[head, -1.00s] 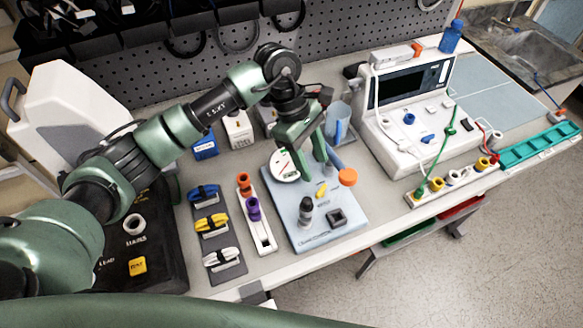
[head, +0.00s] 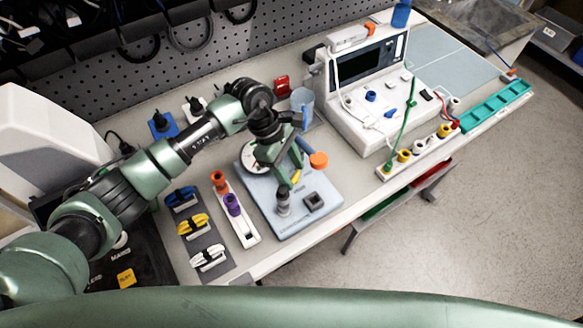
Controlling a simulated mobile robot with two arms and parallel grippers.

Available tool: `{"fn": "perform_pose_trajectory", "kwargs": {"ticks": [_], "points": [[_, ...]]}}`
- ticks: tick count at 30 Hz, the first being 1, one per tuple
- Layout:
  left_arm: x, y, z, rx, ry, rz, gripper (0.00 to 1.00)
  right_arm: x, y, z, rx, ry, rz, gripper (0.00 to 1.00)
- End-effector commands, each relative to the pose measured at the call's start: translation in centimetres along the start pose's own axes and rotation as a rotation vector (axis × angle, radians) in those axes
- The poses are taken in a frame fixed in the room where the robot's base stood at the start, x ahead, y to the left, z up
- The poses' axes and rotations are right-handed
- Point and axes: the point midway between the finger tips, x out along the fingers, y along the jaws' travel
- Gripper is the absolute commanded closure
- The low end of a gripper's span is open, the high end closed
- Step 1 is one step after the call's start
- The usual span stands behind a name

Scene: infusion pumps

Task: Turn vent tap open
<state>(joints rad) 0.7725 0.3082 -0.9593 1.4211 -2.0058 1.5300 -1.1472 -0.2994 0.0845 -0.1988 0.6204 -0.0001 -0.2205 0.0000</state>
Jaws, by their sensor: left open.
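A light blue board (head: 325,191) lies on the bench and carries the pressure fittings. A small yellow tap lever (head: 296,177) sits near its middle and looks like the vent tap; its label is too small to read. My left gripper (head: 291,169) reaches down over the board, open, with its fingertips close to the yellow lever. I cannot tell whether they touch it. The arm and fingers partly hide a round white gauge (head: 250,158) and the area behind the lever. An orange knob (head: 319,160) stands just right of the fingers. My right gripper is not in view.
A dark upright cylinder (head: 283,202) and a black square socket (head: 313,201) stand on the board's front part. A clear jug (head: 302,104) stands behind. Left are a purple and orange connector strip (head: 246,232) and a cable rack (head: 216,270). The white pump unit (head: 362,115) is right.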

Motion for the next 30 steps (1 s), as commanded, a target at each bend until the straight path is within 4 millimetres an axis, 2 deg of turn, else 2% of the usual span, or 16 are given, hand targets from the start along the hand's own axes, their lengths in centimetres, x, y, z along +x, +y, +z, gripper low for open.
{"fn": "perform_pose_trajectory", "kwargs": {"ticks": [2,7,8,13,21,30], "points": [[0.0,0.0,0.0,0.0,0.0,0.0,0.51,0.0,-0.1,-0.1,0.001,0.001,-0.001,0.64],[0.0,0.0,0.0,0.0,0.0,0.0,0.98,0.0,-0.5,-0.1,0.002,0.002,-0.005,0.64],[0.0,0.0,0.0,0.0,0.0,0.0,1.0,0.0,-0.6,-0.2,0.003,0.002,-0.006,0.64],[0.2,0.0,-0.2,-0.038,0.002,0.018,1.0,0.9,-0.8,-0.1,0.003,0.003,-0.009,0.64],[0.2,-0.2,-0.1,-0.237,0.002,0.104,1.0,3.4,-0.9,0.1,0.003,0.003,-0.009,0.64],[-0.1,-0.3,0.1,-0.295,-0.001,0.124,1.0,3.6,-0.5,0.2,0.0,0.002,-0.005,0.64]]}}
